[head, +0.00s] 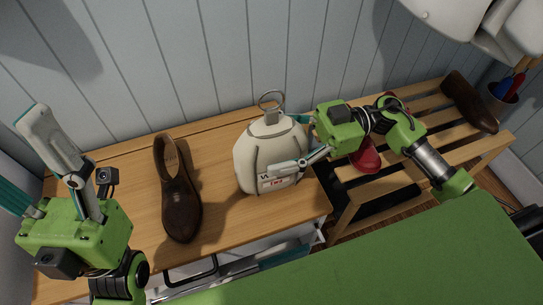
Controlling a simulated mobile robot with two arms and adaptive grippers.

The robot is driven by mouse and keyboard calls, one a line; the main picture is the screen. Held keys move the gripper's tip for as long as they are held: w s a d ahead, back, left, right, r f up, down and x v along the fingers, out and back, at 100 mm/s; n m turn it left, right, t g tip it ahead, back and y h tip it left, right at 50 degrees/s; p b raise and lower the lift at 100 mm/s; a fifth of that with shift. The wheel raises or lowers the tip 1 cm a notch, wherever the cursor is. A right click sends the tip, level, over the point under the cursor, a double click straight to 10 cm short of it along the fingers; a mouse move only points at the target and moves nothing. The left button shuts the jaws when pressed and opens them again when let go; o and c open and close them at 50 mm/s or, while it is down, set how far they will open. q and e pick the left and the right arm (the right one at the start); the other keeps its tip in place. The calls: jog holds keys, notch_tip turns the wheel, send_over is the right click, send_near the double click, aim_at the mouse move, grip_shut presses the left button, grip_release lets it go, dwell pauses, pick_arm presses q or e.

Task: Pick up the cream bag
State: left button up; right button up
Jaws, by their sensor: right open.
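The cream bag (256,157) stands upright on the wooden bench top in the middle of the head view. It has a metal ring on top and a label low on its front. My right gripper (285,145) comes in from the right and is open. One finger lies across the front of the bag, and the other is at its upper right side behind. I cannot tell whether the fingers touch it. My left gripper (24,150) is at the left edge, away from the bag, with its fingers spread and empty.
A brown shoe (181,205) stands left of the bag on the bench top (225,215). On the slatted bench (420,110) at right are a red shoe (367,158), partly behind my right arm, and another brown shoe (469,103). A panelled wall (200,60) closes the back.

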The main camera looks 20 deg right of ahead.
jog(key=c, duration=1.6)
jog(key=shift+r, duration=0.1)
